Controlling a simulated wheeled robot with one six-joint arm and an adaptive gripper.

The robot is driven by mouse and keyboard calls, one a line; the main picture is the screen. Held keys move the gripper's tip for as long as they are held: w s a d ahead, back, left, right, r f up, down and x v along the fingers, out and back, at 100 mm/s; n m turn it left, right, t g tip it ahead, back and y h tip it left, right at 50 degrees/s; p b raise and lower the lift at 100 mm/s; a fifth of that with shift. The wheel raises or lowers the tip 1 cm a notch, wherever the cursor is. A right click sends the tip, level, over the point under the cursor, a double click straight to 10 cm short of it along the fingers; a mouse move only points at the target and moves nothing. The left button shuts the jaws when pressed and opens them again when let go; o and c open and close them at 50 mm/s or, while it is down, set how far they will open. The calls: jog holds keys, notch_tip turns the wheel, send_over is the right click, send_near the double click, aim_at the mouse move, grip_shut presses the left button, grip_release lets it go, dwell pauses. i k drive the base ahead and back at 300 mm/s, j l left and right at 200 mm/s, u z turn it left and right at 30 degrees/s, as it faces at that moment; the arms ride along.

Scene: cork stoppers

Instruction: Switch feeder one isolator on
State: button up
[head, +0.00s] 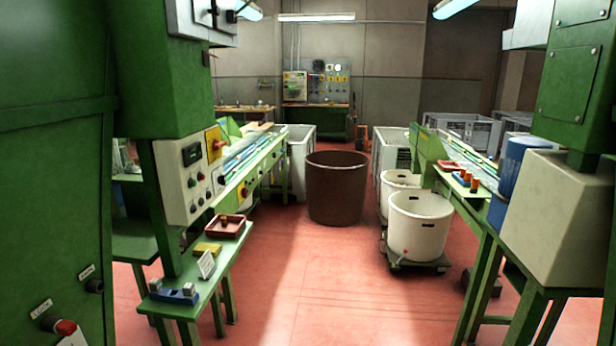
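A control panel (190,178) on the green machine at the left has a dark display and several small knobs or buttons. A yellow plate with a red rotary handle (214,144), which looks like an isolator switch, is at the panel's upper right. I cannot read a feeder label or tell either handle's on or off position. My gripper is not in view.
A green bench (215,270) with a red tray (228,227) stands before the panel. A brown bin (336,187) stands in the aisle, with white tubs (419,224) to its right on a wheeled dolly. The red floor (310,280) is clear in the foreground.

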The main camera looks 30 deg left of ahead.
aim_at(217, 145)
jog(key=i+j+u, duration=0.15)
jog(key=i+u, duration=0.65)
jog(key=i+l+u, duration=0.15)
jog(key=i+u, duration=0.2)
jog(key=i+l+u, duration=0.4)
jog(key=i+j, duration=0.1)
